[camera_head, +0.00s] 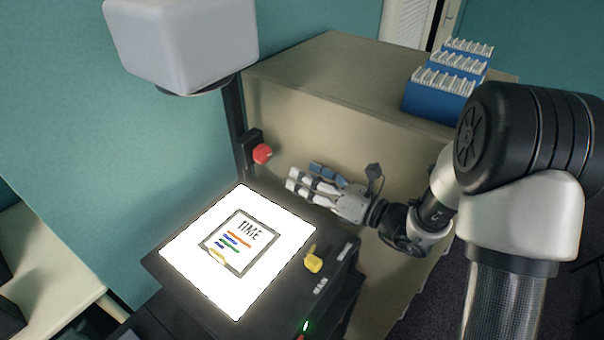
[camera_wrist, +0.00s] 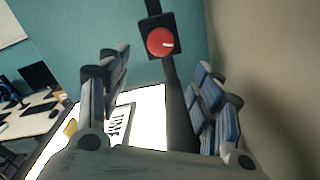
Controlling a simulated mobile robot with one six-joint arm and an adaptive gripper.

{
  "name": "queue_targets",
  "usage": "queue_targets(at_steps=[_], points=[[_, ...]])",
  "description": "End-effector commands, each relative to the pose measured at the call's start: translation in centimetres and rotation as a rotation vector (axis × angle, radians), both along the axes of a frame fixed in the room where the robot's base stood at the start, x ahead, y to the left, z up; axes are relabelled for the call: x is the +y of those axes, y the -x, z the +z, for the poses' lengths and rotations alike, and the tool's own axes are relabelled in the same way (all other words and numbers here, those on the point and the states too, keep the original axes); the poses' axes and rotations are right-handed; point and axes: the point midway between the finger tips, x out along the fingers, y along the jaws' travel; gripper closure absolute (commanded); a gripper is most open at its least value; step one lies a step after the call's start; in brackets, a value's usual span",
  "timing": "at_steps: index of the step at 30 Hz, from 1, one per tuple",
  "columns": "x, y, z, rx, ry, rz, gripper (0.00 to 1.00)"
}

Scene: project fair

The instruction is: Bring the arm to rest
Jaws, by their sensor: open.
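My gripper (camera_head: 306,183) is open and empty. It hangs in front of the beige cabinet, to the right of the lit white panel (camera_head: 190,247) of the projector, and touches nothing that I can see. In the wrist view the two fingers of my gripper (camera_wrist: 160,95) stand wide apart. Between and beyond them the red knob (camera_wrist: 161,42) sits on a dark post. The red knob also shows in the head view (camera_head: 262,153), up and left of my fingertips.
A framed sheet marked TIME (camera_head: 240,243) lies on the lit panel. A yellow knob (camera_head: 313,260) is on the projector's near side. The grey projector head (camera_head: 180,45) overhangs the panel. Blue boxes (camera_head: 440,92) stand on the beige cabinet (camera_head: 330,70). A desk (camera_wrist: 40,125) is at left.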

Motion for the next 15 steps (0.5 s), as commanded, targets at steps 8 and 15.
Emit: queue_targets(at_steps=[8, 15], points=[[0.0, 0.0, 0.0, 0.0, 0.0, 0.0, 0.41], [0.9, 1.5, 1.1, -0.052, 0.05, 0.062, 0.41]])
